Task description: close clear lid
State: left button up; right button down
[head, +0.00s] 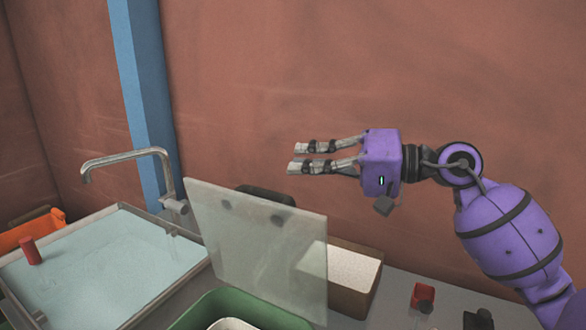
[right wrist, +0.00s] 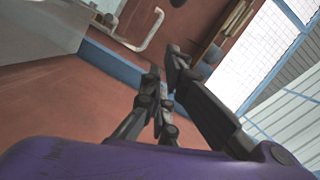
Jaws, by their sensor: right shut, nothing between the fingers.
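The clear lid (head: 262,250) is a frosted, see-through panel in the middle of the head view. It stands raised and tilted, with two dark round spots near its top edge. My right gripper (head: 296,157) is above the lid's upper right part, its fingers pointing left. It is apart from the lid in the picture and shut with nothing in it. In the right wrist view the gripper's dark fingers (right wrist: 163,72) come close together, and the lid cannot be made out there. My left gripper is not in view.
A green bin (head: 206,308) is below the lid, and a box of pale powder (head: 352,268) is right of it. A water-filled sink (head: 105,262) with a curved tap (head: 128,157) is left. Small red (head: 421,294) and black items lie right. The wall is behind.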

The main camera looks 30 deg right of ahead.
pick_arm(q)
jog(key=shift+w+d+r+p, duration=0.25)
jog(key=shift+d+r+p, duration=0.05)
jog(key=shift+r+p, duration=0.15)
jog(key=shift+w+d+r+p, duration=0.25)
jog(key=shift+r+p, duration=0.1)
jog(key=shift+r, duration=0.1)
pick_arm(e)
jog(key=a, duration=0.1)
jog(key=a+f, duration=0.1)
jog(key=s+a, duration=0.1)
jog(key=a, duration=0.1)
jog(key=shift+f, duration=0.25)
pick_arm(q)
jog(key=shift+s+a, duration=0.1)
